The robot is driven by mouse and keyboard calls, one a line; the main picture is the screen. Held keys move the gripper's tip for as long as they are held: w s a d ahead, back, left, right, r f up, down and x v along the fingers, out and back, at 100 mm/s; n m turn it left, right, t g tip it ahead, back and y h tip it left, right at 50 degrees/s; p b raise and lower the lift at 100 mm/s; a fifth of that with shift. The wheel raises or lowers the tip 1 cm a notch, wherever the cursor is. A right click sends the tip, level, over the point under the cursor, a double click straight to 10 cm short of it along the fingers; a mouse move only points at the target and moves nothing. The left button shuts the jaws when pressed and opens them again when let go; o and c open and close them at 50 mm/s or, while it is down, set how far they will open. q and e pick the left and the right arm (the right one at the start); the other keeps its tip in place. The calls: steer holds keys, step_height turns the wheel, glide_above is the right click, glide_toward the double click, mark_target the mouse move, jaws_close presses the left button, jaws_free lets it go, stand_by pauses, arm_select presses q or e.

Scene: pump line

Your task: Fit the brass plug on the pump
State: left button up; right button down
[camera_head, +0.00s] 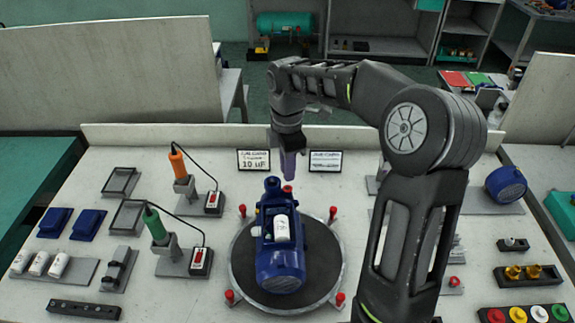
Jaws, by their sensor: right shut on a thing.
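The blue pump (280,262) with a white label part on its side lies on a round dark turntable (322,265) in the middle of the bench. My right gripper (288,172) hangs pointing down just behind the pump's narrow far end, apart from it. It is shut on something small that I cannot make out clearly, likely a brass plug. My left gripper is not in view.
Red pegs (333,212) ring the turntable. Two tools, orange (178,163) and green (155,224), stand at the left with cables. Two small signs (325,161) stand at the back. Coloured caps (539,313) sit at front right. My right arm spans the right half of the bench.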

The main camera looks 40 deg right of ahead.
step_height(320, 180, down, 2)
steer(key=shift+b, duration=0.55)
steer(key=shift+f, duration=0.5)
steer(key=shift+f, duration=0.25)
stand_by(0.7)
steer(key=c, duration=1.3)
jaws_free()
steer(key=shift+r+p, duration=2.25)
steer(key=shift+r, duration=0.8)
